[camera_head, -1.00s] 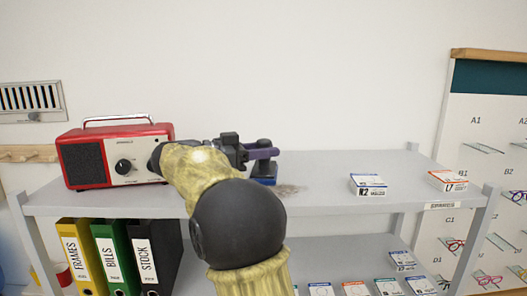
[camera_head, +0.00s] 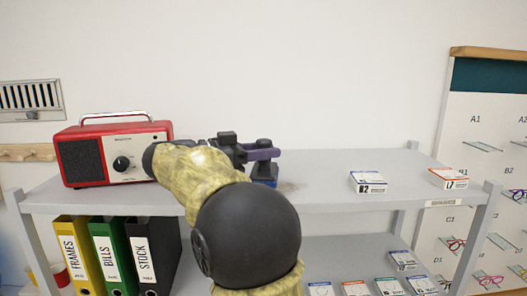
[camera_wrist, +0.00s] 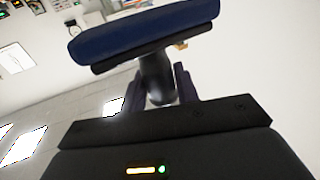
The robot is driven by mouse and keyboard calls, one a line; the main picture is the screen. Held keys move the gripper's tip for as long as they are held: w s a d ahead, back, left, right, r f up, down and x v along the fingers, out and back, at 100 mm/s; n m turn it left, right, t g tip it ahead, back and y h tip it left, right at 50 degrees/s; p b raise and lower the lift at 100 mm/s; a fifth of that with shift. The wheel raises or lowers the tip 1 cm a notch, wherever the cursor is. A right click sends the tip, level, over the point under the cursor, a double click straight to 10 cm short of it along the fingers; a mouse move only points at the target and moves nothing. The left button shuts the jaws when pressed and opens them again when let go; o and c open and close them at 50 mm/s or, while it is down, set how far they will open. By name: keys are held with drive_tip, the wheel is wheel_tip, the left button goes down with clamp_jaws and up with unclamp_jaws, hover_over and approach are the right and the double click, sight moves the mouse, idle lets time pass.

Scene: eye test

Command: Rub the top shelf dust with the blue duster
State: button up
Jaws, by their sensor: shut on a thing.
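My gripper (camera_head: 262,154) is shut on the blue duster (camera_head: 265,174) over the top shelf (camera_head: 325,172). The duster's blue pad is low at the shelf surface, right of the radio; whether it touches is hard to tell. In the wrist view the duster (camera_wrist: 145,32) shows its blue pad and dark backing, with its dark handle between my gripper's fingers (camera_wrist: 160,88). A faint greyish-brown dust patch (camera_head: 288,186) lies just right of the pad. My arm hides part of the shelf's front.
A red radio (camera_head: 112,153) stands on the shelf's left. A small blue-edged box (camera_head: 368,182) and an orange-edged box (camera_head: 448,178) sit on the right. Binders (camera_head: 102,256) and small boxes (camera_head: 388,287) fill the lower shelf. The shelf middle is clear.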

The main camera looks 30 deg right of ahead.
drive_tip(key=shift+w+a+r+p, duration=0.15)
drive_tip(key=shift+w+a+p, duration=0.5)
drive_tip(key=shift+a, duration=0.4)
drive_tip(key=shift+d, duration=0.1)
drive_tip(key=shift+w+d+r+p, duration=0.1)
drive_tip(key=shift+w+d+p, duration=0.3)
drive_tip(key=shift+w+p, duration=0.25)
drive_tip(key=shift+w+d+r+p, duration=0.1)
drive_tip(key=shift+w+d+p, duration=0.25)
drive_tip(key=shift+w+p, duration=0.25)
drive_tip(key=shift+w+d+f, duration=0.15)
drive_tip(key=shift+w, duration=0.15)
